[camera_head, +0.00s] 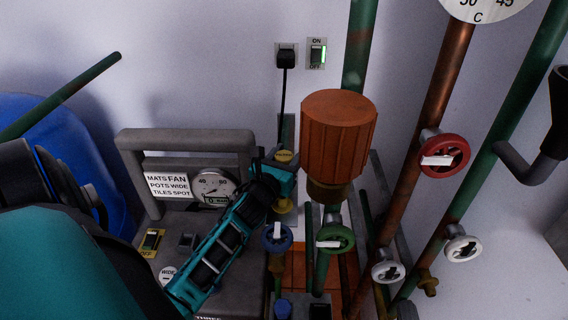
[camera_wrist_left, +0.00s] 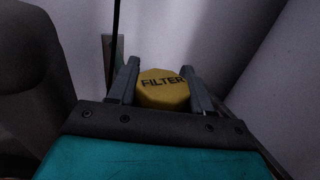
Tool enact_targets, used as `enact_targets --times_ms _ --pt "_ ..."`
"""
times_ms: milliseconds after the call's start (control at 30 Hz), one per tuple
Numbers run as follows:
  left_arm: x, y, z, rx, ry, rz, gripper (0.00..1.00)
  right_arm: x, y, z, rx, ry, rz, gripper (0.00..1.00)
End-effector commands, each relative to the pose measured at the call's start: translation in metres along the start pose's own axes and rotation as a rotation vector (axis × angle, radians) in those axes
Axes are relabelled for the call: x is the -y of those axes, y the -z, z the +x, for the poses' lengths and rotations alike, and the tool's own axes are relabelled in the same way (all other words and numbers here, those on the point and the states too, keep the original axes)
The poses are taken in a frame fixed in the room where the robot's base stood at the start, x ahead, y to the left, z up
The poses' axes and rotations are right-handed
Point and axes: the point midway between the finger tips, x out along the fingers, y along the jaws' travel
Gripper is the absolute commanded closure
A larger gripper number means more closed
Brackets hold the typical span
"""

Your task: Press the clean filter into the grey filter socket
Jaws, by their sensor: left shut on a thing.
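A yellow faceted piece marked FILTER (camera_wrist_left: 163,89) sits between the two grey fingers of my left gripper (camera_wrist_left: 160,85) in the wrist view. The gripper is shut on it. In the head view, my teal left arm reaches up from the lower left. Its gripper (camera_head: 283,166) is in front of the wall, just left of the large orange cap, with the small yellow filter (camera_head: 284,156) at its tip. I cannot make out the grey filter socket for certain; the gripper and filter may cover it. My right gripper does not show.
A ribbed orange cap (camera_head: 338,135) stands close right of my left gripper. Blue (camera_head: 277,238), green (camera_head: 335,238) and red (camera_head: 444,156) handwheels sit on pipes. A grey machine with a gauge (camera_head: 213,187) is at left, a blue barrel (camera_head: 60,145) beyond it. A plug (camera_head: 286,59) trails a cord.

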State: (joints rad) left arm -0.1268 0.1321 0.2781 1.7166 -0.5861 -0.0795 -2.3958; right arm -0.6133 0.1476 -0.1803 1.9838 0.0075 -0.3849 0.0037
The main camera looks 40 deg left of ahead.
Motion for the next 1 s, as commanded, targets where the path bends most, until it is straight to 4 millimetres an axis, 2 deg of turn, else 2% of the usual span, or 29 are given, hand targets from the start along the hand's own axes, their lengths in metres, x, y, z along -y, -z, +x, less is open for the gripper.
enact_targets --times_ms 100,333,533,667,1000 --pt "0.000 0.000 0.000 0.000 0.000 0.000 0.81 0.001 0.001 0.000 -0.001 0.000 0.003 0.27" --pt "0.000 -0.001 0.000 0.000 0.001 0.000 0.81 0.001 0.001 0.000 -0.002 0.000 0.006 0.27" --pt "0.000 -0.017 0.000 0.002 0.002 0.002 0.81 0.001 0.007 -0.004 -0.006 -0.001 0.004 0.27" --pt "0.000 -0.039 0.000 0.004 0.002 0.005 0.81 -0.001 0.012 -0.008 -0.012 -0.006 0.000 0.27" --pt "0.000 -0.124 0.000 0.004 0.004 0.006 0.81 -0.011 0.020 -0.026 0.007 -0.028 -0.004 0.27"
